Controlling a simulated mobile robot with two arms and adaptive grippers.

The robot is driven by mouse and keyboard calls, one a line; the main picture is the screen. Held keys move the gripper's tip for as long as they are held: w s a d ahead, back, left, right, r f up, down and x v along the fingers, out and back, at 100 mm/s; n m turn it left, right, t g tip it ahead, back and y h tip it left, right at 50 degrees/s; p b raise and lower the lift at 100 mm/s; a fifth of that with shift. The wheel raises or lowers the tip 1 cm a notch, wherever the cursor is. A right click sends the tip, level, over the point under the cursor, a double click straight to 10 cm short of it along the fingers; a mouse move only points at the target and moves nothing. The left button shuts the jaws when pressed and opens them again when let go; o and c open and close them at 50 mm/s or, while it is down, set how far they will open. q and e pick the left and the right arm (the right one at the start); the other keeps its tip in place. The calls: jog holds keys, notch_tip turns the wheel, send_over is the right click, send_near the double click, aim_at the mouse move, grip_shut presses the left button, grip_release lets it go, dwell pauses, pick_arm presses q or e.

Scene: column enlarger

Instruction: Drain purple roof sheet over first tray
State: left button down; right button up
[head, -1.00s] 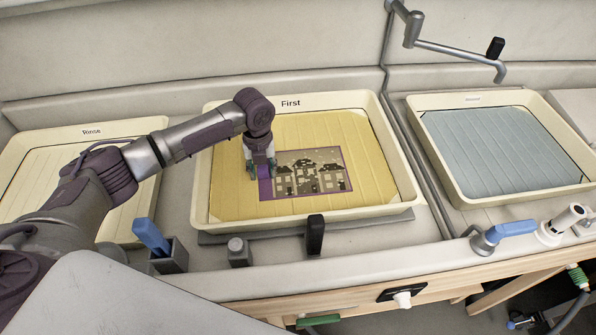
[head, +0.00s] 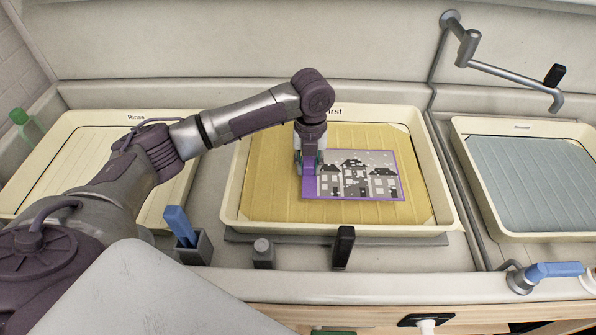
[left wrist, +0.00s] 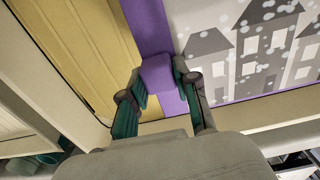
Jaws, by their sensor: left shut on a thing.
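The purple roof sheet (head: 360,178), a purple-bordered picture of grey roofed houses with pale dots, is over the first tray (head: 441,203). The tray is cream-rimmed and holds yellow liquid above a ribbed floor. My left gripper (head: 309,168) is shut on the sheet's purple left edge. The sheet looks lifted clear of the liquid; its height is hard to judge. In the left wrist view, the fingers (left wrist: 160,82) close on a purple tab, and the sheet (left wrist: 250,50) extends to the right. My right gripper is not in view.
A cream tray (head: 30,208) stands to the left and a tray with grey-blue liquid (head: 535,185) to the right. A pipe with a black-handled arm (head: 500,72) rises between the trays. A blue-handled tool in a holder (head: 185,235) and a black lever (head: 343,247) stand in front.

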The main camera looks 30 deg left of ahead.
aim_at(339, 186)
pick_arm(q)
jog(key=d+r, duration=0.1)
jog(key=d, duration=0.1)
jog(key=d+r, duration=0.2)
jog(key=d, duration=0.1)
jog(key=d+r+b, duration=0.1)
jog(key=d, duration=0.1)
jog(key=shift+s+d+r, duration=0.1)
jog(key=shift+d+r, duration=0.2)
jog(key=shift+d, duration=0.05)
jog(key=shift+d+r+p, duration=0.3)
jog(key=shift+p, duration=0.3)
